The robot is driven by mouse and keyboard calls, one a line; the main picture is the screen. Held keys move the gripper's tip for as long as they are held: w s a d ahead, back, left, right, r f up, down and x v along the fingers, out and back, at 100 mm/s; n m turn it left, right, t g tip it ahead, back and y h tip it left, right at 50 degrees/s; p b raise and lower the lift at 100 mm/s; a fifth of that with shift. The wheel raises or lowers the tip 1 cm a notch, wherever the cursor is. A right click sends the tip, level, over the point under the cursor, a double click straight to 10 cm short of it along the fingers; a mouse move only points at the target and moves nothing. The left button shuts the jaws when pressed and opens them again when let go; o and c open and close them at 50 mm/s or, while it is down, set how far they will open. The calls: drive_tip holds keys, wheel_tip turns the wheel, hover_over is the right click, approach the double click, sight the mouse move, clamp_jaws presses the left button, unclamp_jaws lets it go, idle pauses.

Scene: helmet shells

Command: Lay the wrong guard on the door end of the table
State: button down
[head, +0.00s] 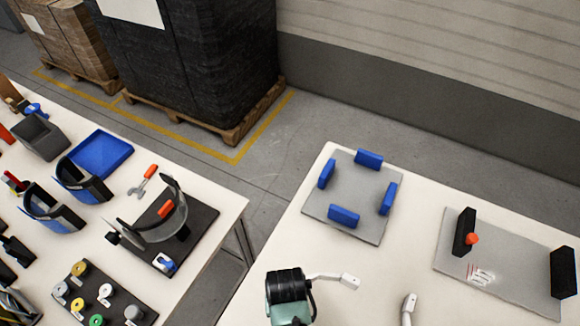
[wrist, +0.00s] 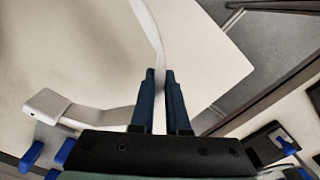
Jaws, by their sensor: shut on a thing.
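My gripper (wrist: 160,78) is shut on a thin pale guard (wrist: 150,28) in the wrist view, its strip pinched between the two dark fingers. The guard has a white end block (wrist: 45,103) at the left of that view. In the head view my gripper (head: 288,290) is at the bottom middle, over the near part of the right table (head: 300,240); its fingertips are hidden. One white end of the guard (head: 348,281) sticks out to its right, and another white piece (head: 408,300) rises at the bottom edge. I cannot tell whether the guard touches the table.
The right table holds a grey mat (head: 355,195) with several blue blocks and a grey plate (head: 525,275) with black blocks and an orange knob (head: 472,239). The left table carries a clear visor (head: 165,222), blue tray (head: 100,155) and parts. A floor gap separates the tables.

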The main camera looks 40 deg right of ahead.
drive_tip(key=shift+w+f, duration=0.15)
drive_tip(key=shift+f, duration=2.35)
drive_tip(key=shift+f, duration=0.2)
drive_tip(key=c, duration=0.9)
unclamp_jaws()
drive_tip(key=shift+r, duration=0.1)
drive_tip(key=shift+r, duration=0.1)
wheel_tip(320, 180, up, 12)
drive_tip(key=shift+r, duration=0.1)
